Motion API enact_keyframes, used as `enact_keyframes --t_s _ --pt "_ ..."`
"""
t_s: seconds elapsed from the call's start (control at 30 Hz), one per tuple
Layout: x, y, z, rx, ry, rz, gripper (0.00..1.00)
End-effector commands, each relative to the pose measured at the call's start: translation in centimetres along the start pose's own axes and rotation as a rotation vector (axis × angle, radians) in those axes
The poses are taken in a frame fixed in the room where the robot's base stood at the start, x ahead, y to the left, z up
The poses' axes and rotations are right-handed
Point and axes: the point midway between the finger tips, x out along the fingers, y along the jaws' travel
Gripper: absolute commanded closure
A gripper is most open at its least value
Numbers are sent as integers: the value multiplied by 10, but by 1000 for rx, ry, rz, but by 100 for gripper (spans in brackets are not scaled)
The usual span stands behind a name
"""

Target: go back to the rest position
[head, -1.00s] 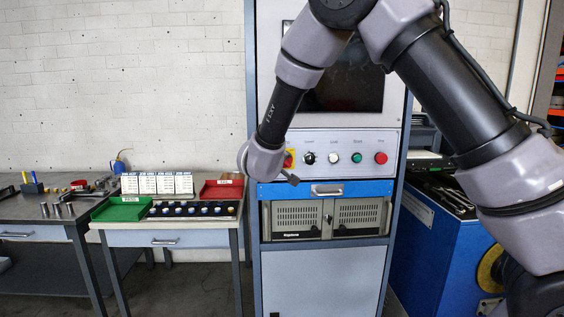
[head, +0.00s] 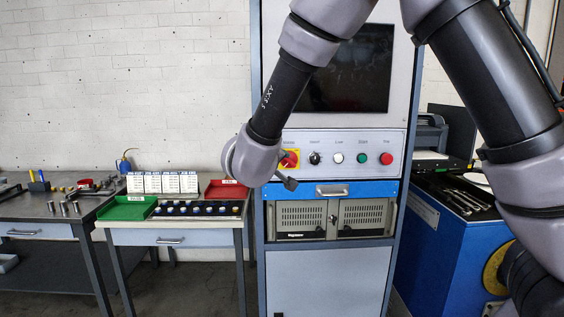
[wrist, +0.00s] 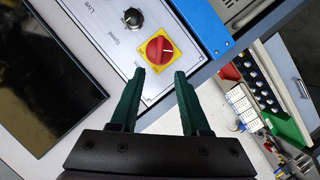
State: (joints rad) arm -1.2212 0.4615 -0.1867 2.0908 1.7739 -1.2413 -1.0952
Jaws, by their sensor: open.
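My gripper (head: 289,184) shows small and dark at the end of my arm, in front of the control cabinet (head: 330,262). In the wrist view my gripper (wrist: 157,73) has its two green fingers apart with nothing between them. The red rotary switch on its yellow plate (wrist: 160,50) lies beyond the fingertips, and no contact shows. In the head view the switch (head: 291,158) is partly hidden by my wrist.
The cabinet panel has a black knob (head: 315,158) and white, green and red buttons. A dark screen (head: 347,75) is above. A table at the left bears a green tray (head: 127,208) and a red tray (head: 227,190). A blue machine (head: 440,250) stands at the right.

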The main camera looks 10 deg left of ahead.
Motion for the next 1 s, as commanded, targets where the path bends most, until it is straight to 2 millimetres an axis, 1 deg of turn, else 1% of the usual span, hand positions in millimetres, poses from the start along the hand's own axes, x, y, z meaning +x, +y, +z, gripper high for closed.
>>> enact_keyframes --t_s 0.1,0.37,0.47,0.57,0.67,0.7,0.77,0.8,0.87,0.9,0.97,1.0 --pt "-4 0 0 0 0 0 54" --pt "-4 1 0 2 0 -1 54" --pt "2 10 -2 45 1 -20 54" --pt "15 36 -6 175 4 -83 54" --pt "29 77 -11 363 12 -187 54" --pt "32 97 -11 442 15 -233 54" --pt "32 124 -10 551 16 -304 54" --pt "30 143 -8 617 14 -349 54" --pt "23 169 -2 703 5 -414 54" --pt "16 186 4 754 -5 -453 54" --pt "4 209 15 819 -28 -507 54" --pt "-7 224 25 859 -48 -538 54"
